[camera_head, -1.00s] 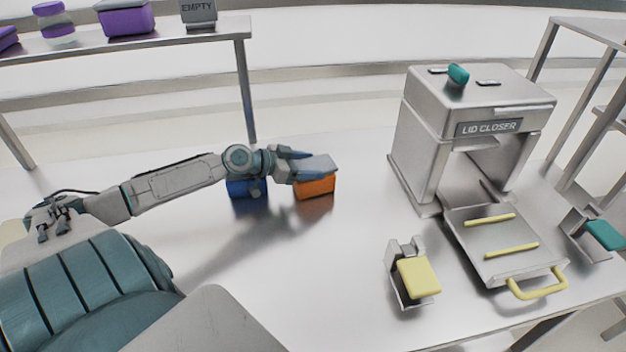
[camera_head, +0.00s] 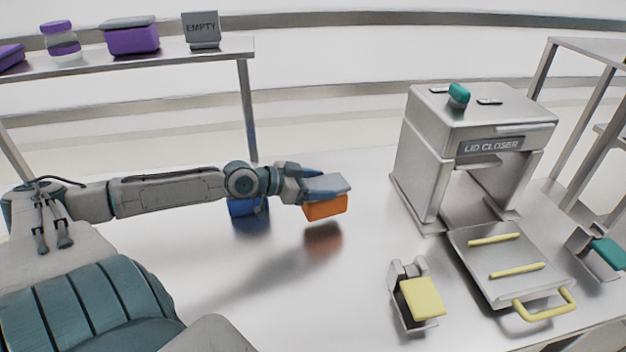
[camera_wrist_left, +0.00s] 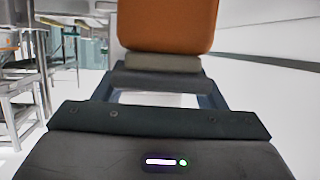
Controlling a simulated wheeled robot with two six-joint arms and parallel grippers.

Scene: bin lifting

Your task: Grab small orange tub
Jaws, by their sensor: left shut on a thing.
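The small orange tub (camera_head: 326,208) has a grey lid and is held above the metal table, with its shadow on the table below it. My left gripper (camera_head: 318,186) is shut on the tub. In the left wrist view the orange tub (camera_wrist_left: 168,24) fills the top middle, between and beyond the finger pads. A blue tub (camera_head: 246,208) sits on the table behind my left wrist, partly hidden by it. My right gripper does not show.
The lid closer (camera_head: 475,130) stands at the right with its tray (camera_head: 510,268) and yellow handle. A holder with a yellow block (camera_head: 421,298) stands in front of it. A shelf (camera_head: 150,52) with purple containers and an EMPTY sign is at the back left. The middle of the table is clear.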

